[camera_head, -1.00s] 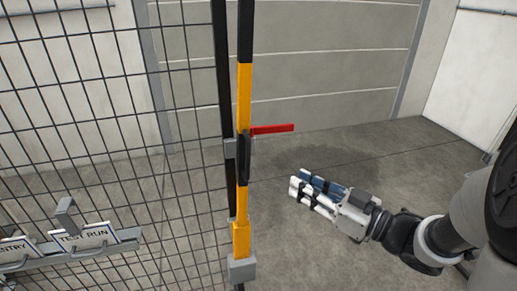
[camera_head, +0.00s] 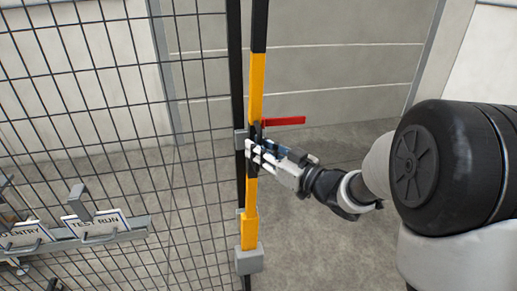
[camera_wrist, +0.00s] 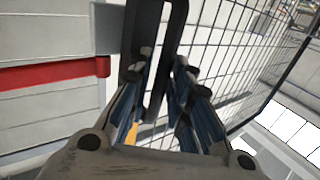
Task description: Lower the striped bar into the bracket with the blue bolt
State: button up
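The striped bar (camera_head: 257,85) stands upright in black and yellow at the edge of the mesh panel. A black handle (camera_wrist: 176,25) is on it; in the head view my fingers partly cover the handle. My gripper (camera_head: 251,150) is at the handle's height, coming from the right. In the wrist view, the blue-padded fingers of my gripper (camera_wrist: 165,75) are spread, with the handle's long bar between them. I see no clear closing on it. A grey bracket (camera_head: 249,262) is at the bar's lower end. No blue bolt can be made out.
A red lever (camera_head: 284,121) sticks out to the right just above my gripper; it also shows in the wrist view (camera_wrist: 50,74). The mesh panel (camera_head: 110,130) fills the left. A rail with a "TEST RUN" sign (camera_head: 95,224) is at lower left. Floor to the right is open.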

jog(key=shift+c, duration=0.3)
grip_shut()
jog(key=shift+w, duration=0.1)
